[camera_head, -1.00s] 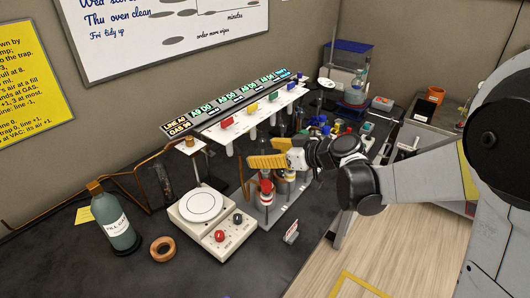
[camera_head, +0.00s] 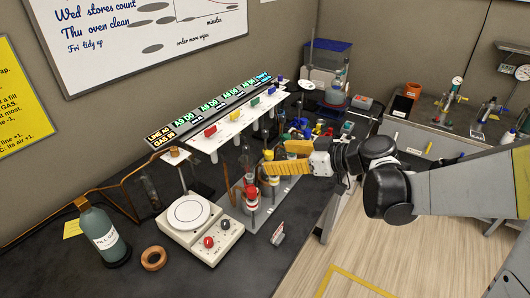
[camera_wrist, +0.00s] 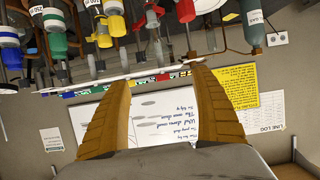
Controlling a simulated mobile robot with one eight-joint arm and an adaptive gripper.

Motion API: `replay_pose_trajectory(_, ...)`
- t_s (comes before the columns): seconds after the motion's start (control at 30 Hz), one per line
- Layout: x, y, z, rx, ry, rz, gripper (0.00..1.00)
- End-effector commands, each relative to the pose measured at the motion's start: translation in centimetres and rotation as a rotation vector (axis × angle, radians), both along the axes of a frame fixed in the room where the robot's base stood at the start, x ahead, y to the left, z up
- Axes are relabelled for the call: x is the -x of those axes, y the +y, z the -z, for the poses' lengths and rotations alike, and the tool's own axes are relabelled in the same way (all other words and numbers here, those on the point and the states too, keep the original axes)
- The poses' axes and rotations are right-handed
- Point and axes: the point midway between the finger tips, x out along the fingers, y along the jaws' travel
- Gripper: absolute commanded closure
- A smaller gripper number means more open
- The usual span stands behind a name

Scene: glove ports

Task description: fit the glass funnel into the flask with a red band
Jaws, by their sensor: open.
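My gripper (camera_head: 268,161) has two orange-yellow fingers, spread apart with nothing between them. In the head view it is above the small rack (camera_head: 262,214) on the bench, above and right of a red-banded vessel (camera_head: 251,193). In the wrist view, which is upside down, the fingers (camera_wrist: 160,80) stand apart with the wall behind them. Several colour-banded vessels hang along the top of that view; a red band (camera_wrist: 186,10) shows near the right finger, and yellow ones (camera_wrist: 116,24) near the left. I cannot make out the glass funnel for certain.
A hotplate (camera_head: 188,213) stands left of the rack, with a cork ring (camera_head: 153,258) and a labelled bottle (camera_head: 101,235) further left. A valve panel (camera_head: 235,118) with coloured tags is behind. Crowded coloured items (camera_head: 310,128) lie beyond the gripper.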

Motion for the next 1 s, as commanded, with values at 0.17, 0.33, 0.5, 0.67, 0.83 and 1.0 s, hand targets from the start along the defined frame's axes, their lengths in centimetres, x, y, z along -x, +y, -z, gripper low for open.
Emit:
replay_pose_trajectory(0.17,0.5,-0.7,-0.4,0.000,0.000,0.001,0.25)
replay_pose_trajectory(0.33,2.0,-0.5,-0.3,0.024,0.075,0.035,0.25)
replay_pose_trajectory(0.5,7.3,-1.2,0.3,0.112,0.298,0.202,0.25)
replay_pose_trajectory(0.67,13.5,-4.0,1.2,0.200,0.465,0.460,0.25)
replay_pose_trajectory(0.83,18.4,-7.5,1.8,0.244,0.519,0.713,0.25)
replay_pose_trajectory(1.0,20.6,-9.7,1.9,0.251,0.513,0.854,0.25)
